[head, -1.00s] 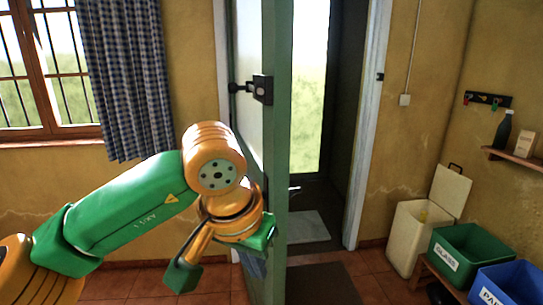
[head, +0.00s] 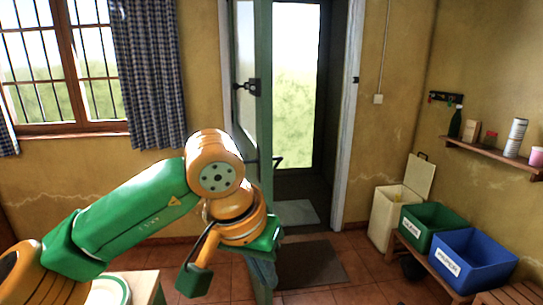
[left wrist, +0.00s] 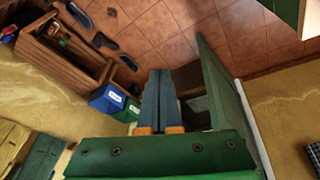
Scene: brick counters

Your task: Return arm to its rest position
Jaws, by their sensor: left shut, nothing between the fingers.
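My left arm (head: 135,215) reaches in from the left in the head view, green and orange, bent at the elbow with the wrist turned downward. My left gripper (head: 262,272) hangs below the wrist, in front of the lower part of the open green door (head: 264,110). I cannot tell whether it touches the door. In the left wrist view the two dark fingers of the left gripper (left wrist: 161,76) lie side by side, shut and empty. The door (left wrist: 222,85) stands just right of them there. My right gripper is in neither view.
A dark mat (head: 310,262) lies on the tiles before the doorway. At the right are a cream bin (head: 385,217), a green crate (head: 430,228), a blue crate (head: 470,260) and a wall shelf (head: 490,157). A small table with a plate (head: 108,290) stands at bottom left.

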